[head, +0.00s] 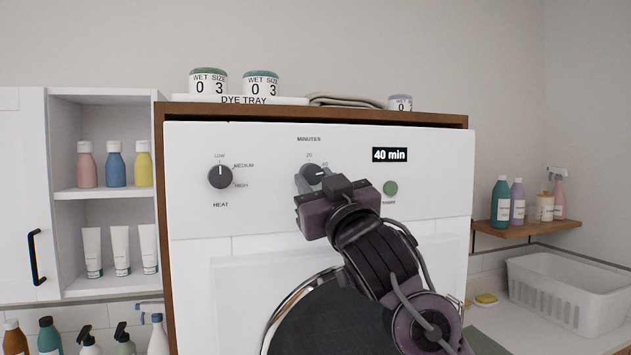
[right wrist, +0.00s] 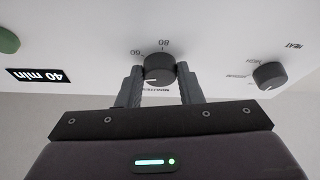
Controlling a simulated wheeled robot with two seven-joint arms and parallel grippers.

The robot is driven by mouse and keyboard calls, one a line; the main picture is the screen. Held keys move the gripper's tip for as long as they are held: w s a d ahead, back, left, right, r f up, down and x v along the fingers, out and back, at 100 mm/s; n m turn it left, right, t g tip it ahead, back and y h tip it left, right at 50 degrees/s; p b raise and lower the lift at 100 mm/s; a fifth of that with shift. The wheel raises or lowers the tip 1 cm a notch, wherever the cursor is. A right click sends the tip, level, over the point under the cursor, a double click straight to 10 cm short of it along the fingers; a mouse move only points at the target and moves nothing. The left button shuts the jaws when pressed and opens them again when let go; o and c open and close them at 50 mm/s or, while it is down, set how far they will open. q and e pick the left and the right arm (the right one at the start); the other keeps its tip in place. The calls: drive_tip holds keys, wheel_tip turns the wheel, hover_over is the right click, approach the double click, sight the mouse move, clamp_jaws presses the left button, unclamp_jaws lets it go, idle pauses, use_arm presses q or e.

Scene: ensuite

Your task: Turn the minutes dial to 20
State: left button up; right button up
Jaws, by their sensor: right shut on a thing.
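The minutes dial (head: 313,171) is a dark round knob on the white machine panel, under the label MINUTES. The display (head: 390,155) reads "40 min". My right gripper (head: 308,180) is at the dial and partly covers it. In the right wrist view the dial (right wrist: 159,69) sits between the two fingers of my right gripper (right wrist: 160,85), which is shut on it. My left gripper is out of view.
The heat dial (head: 220,176) is left of the minutes dial, pointing up to LOW. A green button (head: 390,188) is close on the right. The round machine door (head: 335,315) is below. Jars and a dye tray (head: 240,100) stand on top.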

drive_tip(key=n+g+y+p, duration=0.1)
drive_tip(key=n, duration=0.1)
drive_tip(key=n+y, duration=0.1)
drive_tip(key=n, duration=0.2)
drive_tip(key=shift+w+d+r+g+p, duration=0.1)
drive_tip(key=shift+d+r+g+p, duration=0.1)
drive_tip(key=shift+g+p, duration=0.2)
drive_tip(key=n+g+p, duration=0.1)
drive_tip(key=n, duration=0.2)
drive_tip(key=n+g+y+p, duration=0.1)
drive_tip(key=n, duration=0.2)
drive_tip(key=shift+d+r, duration=0.15)
drive_tip(key=shift+r, duration=0.05)
drive_tip(key=n+g+p, duration=0.1)
drive_tip(key=n+p, duration=0.1)
drive_tip(key=n, duration=0.2)
drive_tip(key=shift+d+r+g, duration=0.1)
drive_tip(key=shift+g, duration=0.3)
drive_tip(key=shift+n+g+p, duration=0.6)
drive_tip(key=shift+n+p, duration=0.4)
drive_tip(key=shift+n, duration=1)
drive_tip(key=o, duration=1)
